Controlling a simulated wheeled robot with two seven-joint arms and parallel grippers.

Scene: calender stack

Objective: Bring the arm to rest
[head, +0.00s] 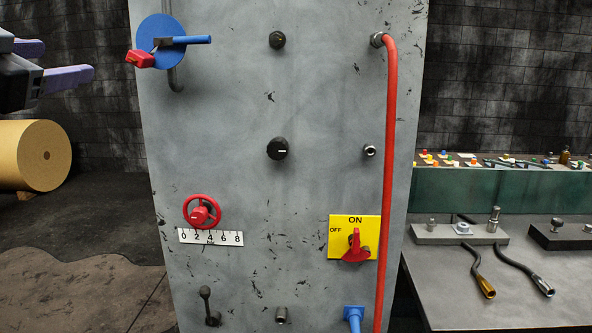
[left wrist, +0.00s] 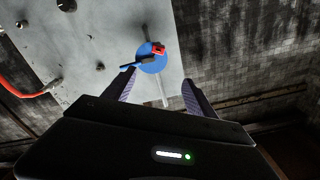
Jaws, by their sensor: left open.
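My left gripper (head: 68,62) is at the upper left of the head view, left of the grey panel and apart from it. Its two purple fingers are spread with nothing between them. In the left wrist view the open fingers (left wrist: 158,88) point toward the panel. The blue disc valve (head: 168,42) with a blue handle and a red tag or lock (head: 140,60) is on the panel's upper left, right of the gripper. The disc also shows in the left wrist view (left wrist: 152,64), beyond the fingertips. My right gripper is in neither view.
The grey panel (head: 330,100) carries a red hose (head: 391,180), a red handwheel (head: 201,211) above a scale, a yellow ON/OFF switch plate (head: 340,225) and black knobs. A tan roll (head: 35,156) lies at left. A bench (head: 450,290) with tools stands at right.

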